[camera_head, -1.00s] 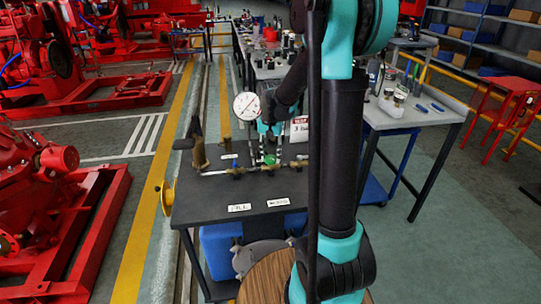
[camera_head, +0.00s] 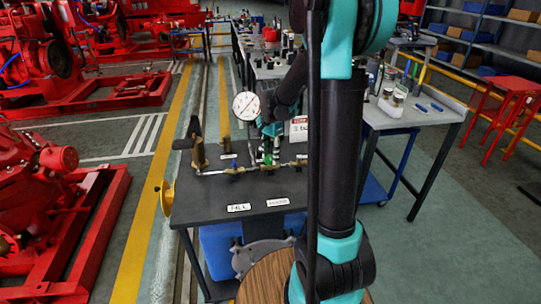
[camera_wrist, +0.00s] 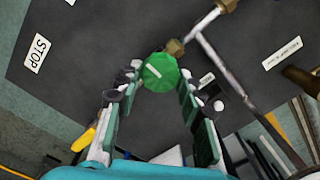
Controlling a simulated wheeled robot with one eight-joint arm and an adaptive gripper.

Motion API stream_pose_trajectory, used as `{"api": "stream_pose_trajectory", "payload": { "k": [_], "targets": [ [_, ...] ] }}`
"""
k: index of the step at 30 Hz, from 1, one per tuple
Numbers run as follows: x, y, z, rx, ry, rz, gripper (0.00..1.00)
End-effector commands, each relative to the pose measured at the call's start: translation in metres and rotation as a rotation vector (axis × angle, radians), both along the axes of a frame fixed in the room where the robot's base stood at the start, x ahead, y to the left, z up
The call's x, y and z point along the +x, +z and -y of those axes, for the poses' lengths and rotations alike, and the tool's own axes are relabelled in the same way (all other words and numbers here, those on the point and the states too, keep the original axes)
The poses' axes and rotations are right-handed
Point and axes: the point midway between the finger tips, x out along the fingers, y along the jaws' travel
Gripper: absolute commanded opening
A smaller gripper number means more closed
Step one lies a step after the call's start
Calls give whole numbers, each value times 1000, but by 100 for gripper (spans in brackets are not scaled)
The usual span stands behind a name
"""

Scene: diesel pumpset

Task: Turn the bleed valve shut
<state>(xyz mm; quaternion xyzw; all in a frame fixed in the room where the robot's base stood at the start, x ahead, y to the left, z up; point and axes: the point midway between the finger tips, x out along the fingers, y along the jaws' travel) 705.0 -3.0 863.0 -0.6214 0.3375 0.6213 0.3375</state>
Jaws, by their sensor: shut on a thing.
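The bleed valve has a round green knob with a pale mark on top. In the wrist view the knob (camera_wrist: 160,72) sits between the fingertips of my gripper (camera_wrist: 160,80). My gripper is shut on it, one finger on each side. In the head view the knob (camera_head: 269,158) is partly hidden by my gripper (camera_head: 268,150), which points down at it from above. The knob belongs to a brass and steel pipe run (camera_head: 240,169) along the dark bench.
A dial gauge (camera_head: 246,106) stands just left of my gripper. A brass hand pump with a lever (camera_head: 198,152) stands at the bench's left. A test sign (camera_head: 299,128) is close on the right.

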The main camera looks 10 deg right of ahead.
Motion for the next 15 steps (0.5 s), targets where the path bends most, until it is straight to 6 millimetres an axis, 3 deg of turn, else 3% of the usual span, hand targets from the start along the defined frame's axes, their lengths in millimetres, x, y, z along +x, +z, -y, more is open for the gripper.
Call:
{"api": "stream_pose_trajectory", "payload": {
  "k": [10, 11, 15],
  "targets": [
    [0, 0, 0, 0, -4, 0, 9],
    [0, 0, 0, 0, -3, 0, 39],
    [0, 0, 0, 0, -3, 0, 56]
  ]
}}
